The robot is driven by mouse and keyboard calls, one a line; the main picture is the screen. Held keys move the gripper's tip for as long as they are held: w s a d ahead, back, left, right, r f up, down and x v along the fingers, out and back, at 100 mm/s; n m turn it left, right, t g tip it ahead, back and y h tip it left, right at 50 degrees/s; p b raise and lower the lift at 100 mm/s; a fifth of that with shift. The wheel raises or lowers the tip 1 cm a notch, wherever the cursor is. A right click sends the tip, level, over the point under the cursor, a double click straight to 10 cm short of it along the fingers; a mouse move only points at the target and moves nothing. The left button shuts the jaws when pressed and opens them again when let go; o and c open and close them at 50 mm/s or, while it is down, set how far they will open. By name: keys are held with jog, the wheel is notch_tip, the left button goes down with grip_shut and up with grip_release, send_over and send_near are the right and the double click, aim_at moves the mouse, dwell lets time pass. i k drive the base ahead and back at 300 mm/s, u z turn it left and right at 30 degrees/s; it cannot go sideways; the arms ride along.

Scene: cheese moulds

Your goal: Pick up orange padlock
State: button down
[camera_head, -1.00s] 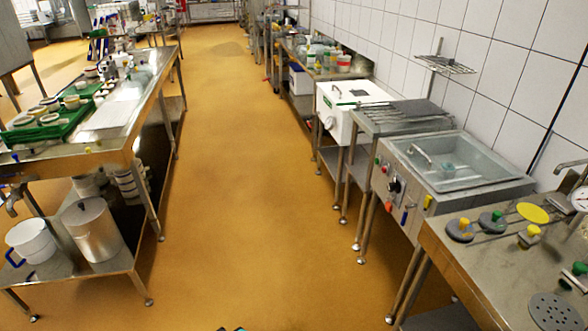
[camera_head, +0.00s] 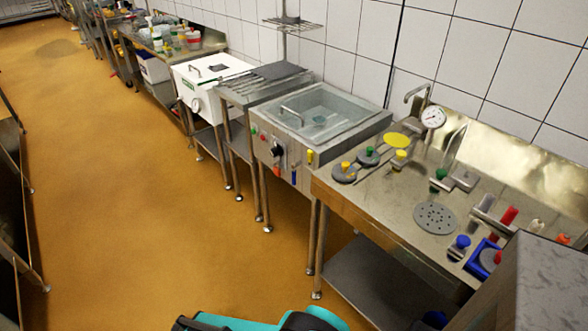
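A small orange-red piece (camera_head: 277,171) hangs low on the front panel of the steel sink unit (camera_head: 345,140), beside a black knob. It may be the orange padlock, but it is too small to be sure of its shape. A blue piece (camera_head: 294,178) and a yellow piece (camera_head: 310,157) sit to its right on the same panel. Teal and black parts of my arm show at the bottom edge, well apart from the panel. My gripper's fingers are not visible.
A steel table (camera_head: 385,190) with valves, a gauge (camera_head: 433,117) and a blue holder (camera_head: 484,258) stands at right. A grey block (camera_head: 535,290) fills the lower right corner. A white box (camera_head: 205,85) stands farther back. The orange floor (camera_head: 130,190) at left is clear.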

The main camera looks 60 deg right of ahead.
aim_at(277, 170)
jog(key=u, duration=0.7)
jog(key=k, duration=0.1)
jog(key=z, duration=2.45)
jog(key=k, duration=0.95)
jog(key=u, duration=0.1)
jog(key=i, duration=0.75)
